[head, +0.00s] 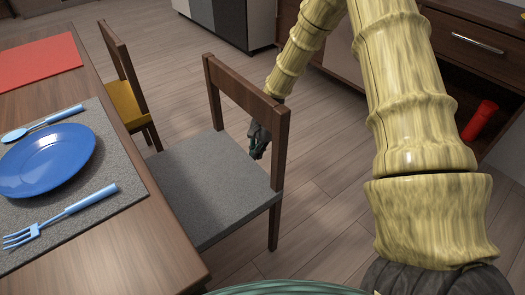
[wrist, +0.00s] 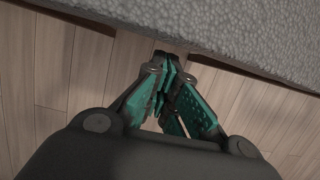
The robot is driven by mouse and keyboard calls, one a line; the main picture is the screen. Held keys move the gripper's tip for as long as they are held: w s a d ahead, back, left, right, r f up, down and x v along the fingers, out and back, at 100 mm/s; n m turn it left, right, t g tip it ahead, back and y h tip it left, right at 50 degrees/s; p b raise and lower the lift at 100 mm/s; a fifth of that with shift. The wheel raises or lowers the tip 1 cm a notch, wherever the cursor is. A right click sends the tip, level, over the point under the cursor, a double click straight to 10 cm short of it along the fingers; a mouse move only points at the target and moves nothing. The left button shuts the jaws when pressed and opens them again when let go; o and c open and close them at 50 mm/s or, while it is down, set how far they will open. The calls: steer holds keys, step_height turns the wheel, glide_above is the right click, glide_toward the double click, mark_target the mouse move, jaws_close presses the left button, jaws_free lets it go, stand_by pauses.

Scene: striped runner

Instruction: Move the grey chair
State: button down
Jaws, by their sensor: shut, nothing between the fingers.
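The grey chair (head: 205,180) stands at the table's right side in the head view, with a dark wooden frame and a grey seat. Its backrest (head: 245,92) faces right, away from the table. My gripper (head: 256,150) is behind the backrest, low near the seat's height, and partly hidden by the chair's frame. In the wrist view my gripper (wrist: 168,70) is shut and empty, its teal-padded fingers together. The grey seat (wrist: 250,30) fills the upper right there, with its edge just beyond the fingertips. I cannot tell whether they touch it.
The wooden table (head: 135,245) holds a blue plate (head: 45,160), a fork (head: 60,215) and a spoon (head: 40,124). A yellow-seated chair (head: 125,100) stands farther back. Cabinets line the back and right, near a red cylinder (head: 480,120). Floor right of the grey chair is clear.

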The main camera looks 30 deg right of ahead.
mark_target(217, 176)
steer(key=shift+a, duration=0.3)
steer(key=s+a+p, duration=0.1)
steer(key=a+p, duration=0.2)
steer(key=a, duration=0.3)
steer(key=s+a+p, duration=0.1)
steer(key=a+p, duration=0.3)
steer(key=a, duration=0.3)
steer(key=s+a+p, duration=0.1)
steer(key=a+p, duration=0.3)
steer(key=a, duration=0.2)
steer(key=shift+a+r, duration=0.1)
steer(key=shift+a, duration=0.1)
steer(key=shift+s+a, duration=0.1)
steer(key=shift+a, duration=0.3)
steer(key=shift+d, duration=0.1)
steer(key=d, duration=0.1)
steer(key=d+p, duration=0.1)
steer(key=d, duration=0.2)
steer(key=shift+w+p, duration=0.35)
steer(key=shift+p, duration=0.05)
steer(key=p+v, duration=0.1)
steer(key=v, duration=0.8)
steer(key=shift+d+r, duration=0.15)
steer(key=shift+r, duration=0.15)
